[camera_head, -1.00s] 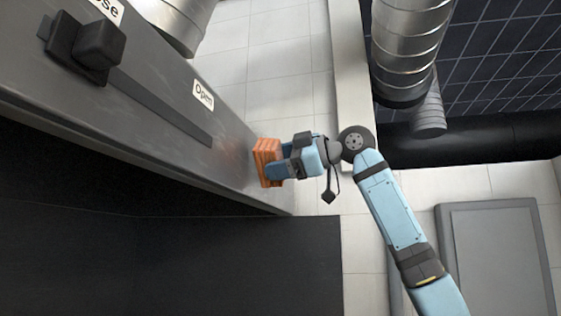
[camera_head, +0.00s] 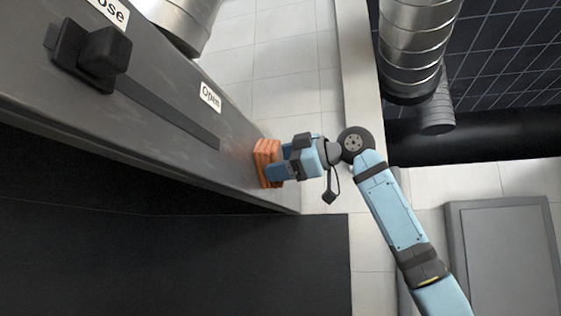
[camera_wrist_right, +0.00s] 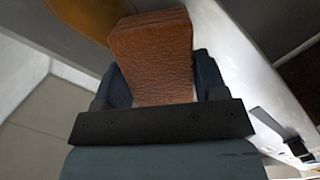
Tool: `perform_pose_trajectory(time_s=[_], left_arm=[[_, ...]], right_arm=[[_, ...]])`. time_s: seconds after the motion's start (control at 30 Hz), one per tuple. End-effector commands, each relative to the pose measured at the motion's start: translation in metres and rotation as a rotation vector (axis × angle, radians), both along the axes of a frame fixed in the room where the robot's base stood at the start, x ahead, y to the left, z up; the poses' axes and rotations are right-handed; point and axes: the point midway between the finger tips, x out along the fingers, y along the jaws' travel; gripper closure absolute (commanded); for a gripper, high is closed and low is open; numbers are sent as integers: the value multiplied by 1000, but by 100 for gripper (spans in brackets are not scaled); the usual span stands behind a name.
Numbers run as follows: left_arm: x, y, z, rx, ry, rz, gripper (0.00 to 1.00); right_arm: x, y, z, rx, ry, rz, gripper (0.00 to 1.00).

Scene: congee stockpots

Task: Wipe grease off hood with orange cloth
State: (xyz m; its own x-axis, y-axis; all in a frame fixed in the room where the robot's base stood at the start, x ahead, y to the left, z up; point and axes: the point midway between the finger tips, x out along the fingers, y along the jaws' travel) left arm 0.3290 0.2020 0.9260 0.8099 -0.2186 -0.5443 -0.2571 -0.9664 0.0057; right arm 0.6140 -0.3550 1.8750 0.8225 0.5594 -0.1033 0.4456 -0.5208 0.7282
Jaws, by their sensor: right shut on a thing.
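The orange cloth (camera_head: 266,161) is a folded, textured block in my right gripper (camera_head: 277,168). The gripper is shut on it, and the cloth is at the front face of the grey metal hood (camera_head: 170,150), near its right end. Whether it presses on the metal is hard to tell. In the right wrist view the cloth (camera_wrist_right: 153,55) stands up between the dark fingers. Faint smudges show on the hood face, but I cannot tell clearly which are grease. My left gripper is not in view.
A dark slider knob (camera_head: 104,52) sits on the hood face, with an "Open" label (camera_head: 210,97) to its right. Silver ducts (camera_head: 412,45) hang at the upper right. A grey panel (camera_head: 500,255) is at the lower right. Tiled wall lies behind my arm.

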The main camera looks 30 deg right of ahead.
Motion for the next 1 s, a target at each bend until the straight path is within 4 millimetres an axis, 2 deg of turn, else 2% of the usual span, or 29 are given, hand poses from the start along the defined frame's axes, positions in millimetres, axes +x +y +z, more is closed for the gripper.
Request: perform_pose_trajectory(time_s=[0.2,1.0], left_arm=[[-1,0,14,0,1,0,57],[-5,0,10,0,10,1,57]], right_arm=[[10,-14,3,2,2,-1,53],[46,-53,1,2,0,-1,53]])
